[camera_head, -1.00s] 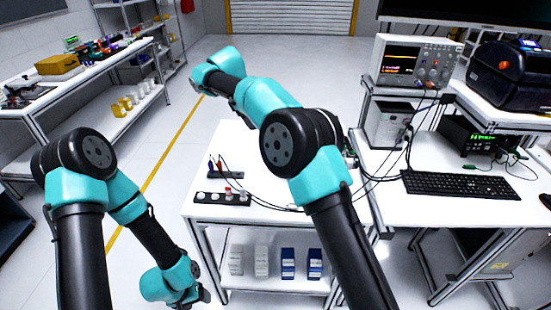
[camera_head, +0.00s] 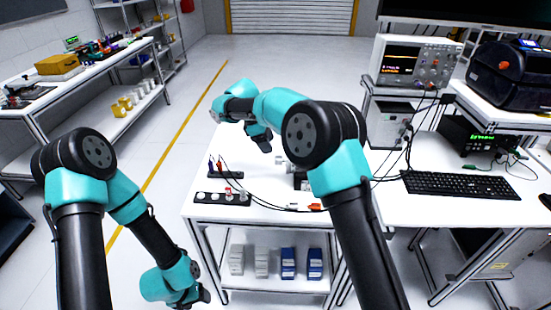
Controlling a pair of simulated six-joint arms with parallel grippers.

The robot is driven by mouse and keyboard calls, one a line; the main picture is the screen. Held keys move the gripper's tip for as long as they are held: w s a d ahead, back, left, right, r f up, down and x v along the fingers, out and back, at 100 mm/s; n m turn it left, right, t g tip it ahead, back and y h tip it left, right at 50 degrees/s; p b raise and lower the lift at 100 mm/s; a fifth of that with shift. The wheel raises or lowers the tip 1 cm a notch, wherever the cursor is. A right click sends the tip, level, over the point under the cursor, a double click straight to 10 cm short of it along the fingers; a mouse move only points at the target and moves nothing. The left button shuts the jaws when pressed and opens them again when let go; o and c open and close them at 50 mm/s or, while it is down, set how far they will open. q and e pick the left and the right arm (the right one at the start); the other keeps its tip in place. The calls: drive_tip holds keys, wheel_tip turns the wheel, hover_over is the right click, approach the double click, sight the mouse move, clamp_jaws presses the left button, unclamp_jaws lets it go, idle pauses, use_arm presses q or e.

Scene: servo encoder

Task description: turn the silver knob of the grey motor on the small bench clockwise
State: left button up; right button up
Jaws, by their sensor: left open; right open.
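The small white bench (camera_head: 225,212) stands in the middle of the head view. A small grey and silver piece (camera_head: 283,162), probably part of the motor with its knob, shows on the bench just left of my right arm. My arm hides the rest of it, and I cannot make out the knob clearly. My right gripper (camera_head: 264,146) is open and empty above the bench, a little up and left of that piece and apart from it. My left gripper (camera_head: 204,294) is open and empty, low in front of the bench's left side.
A black strip with several knobs (camera_head: 222,198) and a small holder with screwdrivers (camera_head: 225,174) lie on the bench's left. Dark cables and an orange-tipped lead (camera_head: 314,207) lie near the front edge. A desk with a keyboard (camera_head: 462,186) stands to the right.

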sight(276, 158)
drive_tip(key=x, duration=0.7)
drive_tip(key=shift+d+f, duration=0.15)
drive_tip(key=shift+f, duration=0.1)
drive_tip(key=c, duration=0.9)
